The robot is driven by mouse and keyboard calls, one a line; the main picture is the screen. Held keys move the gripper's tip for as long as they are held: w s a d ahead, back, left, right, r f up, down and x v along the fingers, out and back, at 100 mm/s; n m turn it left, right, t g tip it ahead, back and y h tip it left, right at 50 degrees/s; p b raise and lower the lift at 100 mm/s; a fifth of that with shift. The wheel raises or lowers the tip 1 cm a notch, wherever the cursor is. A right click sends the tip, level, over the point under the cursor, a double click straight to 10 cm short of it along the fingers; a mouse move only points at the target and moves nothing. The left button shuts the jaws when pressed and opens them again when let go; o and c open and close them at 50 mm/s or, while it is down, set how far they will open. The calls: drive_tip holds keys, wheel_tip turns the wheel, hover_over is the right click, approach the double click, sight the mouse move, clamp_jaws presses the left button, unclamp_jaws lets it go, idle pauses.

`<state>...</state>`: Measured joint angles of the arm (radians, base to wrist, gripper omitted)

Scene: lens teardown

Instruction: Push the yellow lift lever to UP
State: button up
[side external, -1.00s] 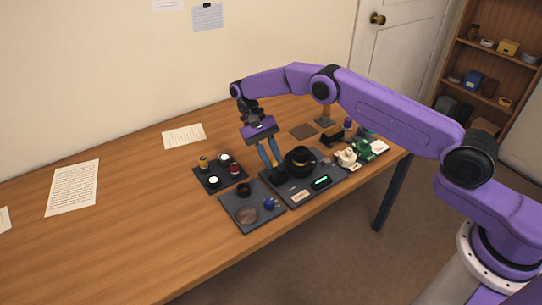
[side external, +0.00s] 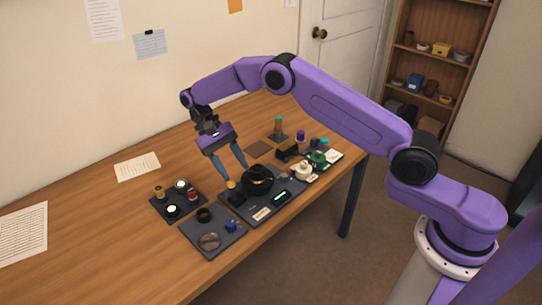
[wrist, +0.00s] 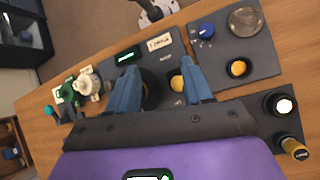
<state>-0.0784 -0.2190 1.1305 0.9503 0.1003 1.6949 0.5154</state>
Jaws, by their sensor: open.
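The yellow lift lever (side external: 231,186) has a round yellow knob and stands on a small dark block at the left part of the main dark work plate (side external: 283,207). In the wrist view the lever's knob (wrist: 177,83) shows between my two blue fingers, closer to the right finger. My gripper (side external: 238,176) is open and empty, pointing down over the lever and the black round lens unit (side external: 258,180) beside it. In the wrist view my gripper (wrist: 162,68) has its fingers spread, the left one over the lens unit's edge. I cannot tell whether a finger touches the lever.
A grey tray (side external: 192,239) with a black ring, a blue knob and a glass disc lies front left. A dark tray (side external: 162,202) with several small parts lies behind it. A green part (side external: 317,158) and a white part (side external: 301,170) stand to the right.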

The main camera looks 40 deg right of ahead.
drive_tip(key=s+d+r, duration=0.3)
drive_tip(key=s+r, duration=0.4)
drive_tip(key=s, duration=0.4)
drive_tip(key=shift+s+d+r, duration=0.15)
drive_tip(key=shift+s+r, duration=0.15)
